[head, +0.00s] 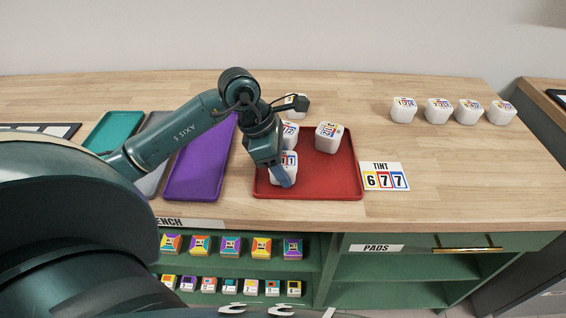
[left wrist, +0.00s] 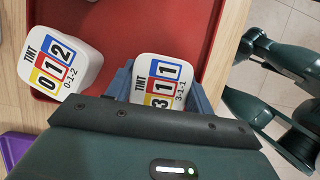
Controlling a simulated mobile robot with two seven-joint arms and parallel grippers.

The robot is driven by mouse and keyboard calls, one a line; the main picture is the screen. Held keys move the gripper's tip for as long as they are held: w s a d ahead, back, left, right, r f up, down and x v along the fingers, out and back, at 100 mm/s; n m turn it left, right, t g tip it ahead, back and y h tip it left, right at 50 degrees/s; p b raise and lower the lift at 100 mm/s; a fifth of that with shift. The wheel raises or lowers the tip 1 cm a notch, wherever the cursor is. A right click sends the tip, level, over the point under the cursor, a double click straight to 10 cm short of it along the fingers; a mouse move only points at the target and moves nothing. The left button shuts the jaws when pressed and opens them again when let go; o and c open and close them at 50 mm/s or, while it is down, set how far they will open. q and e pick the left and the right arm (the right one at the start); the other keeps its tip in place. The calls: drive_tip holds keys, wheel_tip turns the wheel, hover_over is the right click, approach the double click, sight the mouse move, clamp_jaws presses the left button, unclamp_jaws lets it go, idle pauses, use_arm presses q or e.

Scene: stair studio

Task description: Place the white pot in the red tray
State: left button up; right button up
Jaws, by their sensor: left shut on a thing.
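My left gripper (head: 282,172) is shut on a white pot (head: 289,160) at the front left of the red tray (head: 335,188). In the left wrist view this pot (left wrist: 163,72) has a tint label reading 3-1-1 and sits between the blue fingers (left wrist: 160,88). I cannot tell whether its base touches the tray. Another white pot (head: 329,137) stands in the tray toward the back right. A further one (head: 290,134) is partly hidden behind the gripper. A pot labelled 0-1-2 (left wrist: 60,62) stands beside the held one. My right gripper is not in view.
A card reading TINT 677 (head: 385,177) is right of the tray. A pot (head: 297,101) stands behind the tray, partly covered by my arm. Several pots (head: 438,111) line the back right. Purple (head: 205,160) and teal (head: 112,131) trays lie left. The right countertop is mostly clear.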

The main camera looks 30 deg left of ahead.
use_arm(q)
drive_tip(key=o, duration=1)
drive_tip(key=shift+f, duration=0.1)
drive_tip(key=shift+r+p, duration=0.3)
drive_tip(key=shift+r, duration=0.05)
drive_tip(key=v, duration=1.1)
drive_tip(key=shift+s+a+r, duration=0.1)
drive_tip(key=shift+r, duration=0.25)
